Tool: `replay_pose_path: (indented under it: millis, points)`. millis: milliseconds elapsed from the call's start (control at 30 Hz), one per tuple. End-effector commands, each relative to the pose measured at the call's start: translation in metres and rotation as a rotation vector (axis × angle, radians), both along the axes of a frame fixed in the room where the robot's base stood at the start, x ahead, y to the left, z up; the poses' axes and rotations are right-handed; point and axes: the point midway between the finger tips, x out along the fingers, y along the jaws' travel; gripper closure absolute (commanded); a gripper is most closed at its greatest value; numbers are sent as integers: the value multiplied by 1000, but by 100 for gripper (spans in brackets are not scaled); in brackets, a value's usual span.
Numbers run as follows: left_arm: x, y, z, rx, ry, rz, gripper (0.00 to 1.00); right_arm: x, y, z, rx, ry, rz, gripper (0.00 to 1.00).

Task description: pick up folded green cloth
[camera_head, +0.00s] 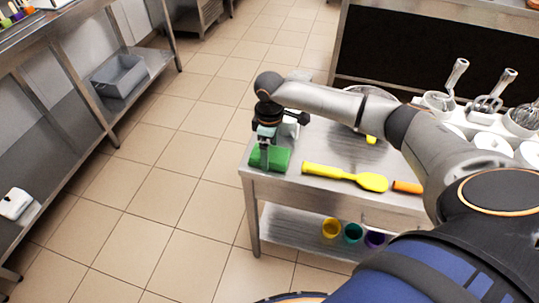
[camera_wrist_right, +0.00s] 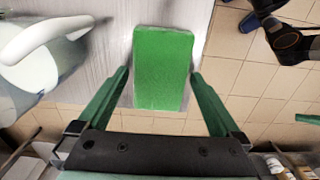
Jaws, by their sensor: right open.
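The folded green cloth (camera_head: 276,159) lies at the left front corner of the steel table in the head view. It also shows in the right wrist view as a flat green rectangle (camera_wrist_right: 162,66). My right gripper (camera_head: 266,150) is over the cloth, pointing down. In the wrist view its two green fingers (camera_wrist_right: 163,84) are spread, one on each side of the cloth's lower part. I cannot tell how high above the table the fingertips are.
On the steel table (camera_head: 330,150), a yellow spatula (camera_head: 345,176) and an orange object (camera_head: 407,187) lie right of the cloth. A white handled container (camera_wrist_right: 35,55) stands left of it in the wrist view. Coloured cups (camera_head: 352,232) sit on the lower shelf. The tiled floor left is clear.

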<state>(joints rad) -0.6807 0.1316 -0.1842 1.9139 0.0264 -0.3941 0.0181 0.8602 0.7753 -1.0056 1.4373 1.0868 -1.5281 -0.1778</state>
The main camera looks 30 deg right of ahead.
Motion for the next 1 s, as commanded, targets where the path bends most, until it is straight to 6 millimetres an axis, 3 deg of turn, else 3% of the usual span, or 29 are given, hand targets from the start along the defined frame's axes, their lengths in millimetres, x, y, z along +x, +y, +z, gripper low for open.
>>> replay_pose_path:
  millis: [133,733,1000]
  points:
    - [0,0,0,0,-1,0,100,0,0,0,-1,1,0,1]
    - [1,0,1,0,-2,0,100,0,0,1,-1,1,0,69]
    - [1,0,1,-1,-3,0,100,0,0,2,-1,-1,0,71]
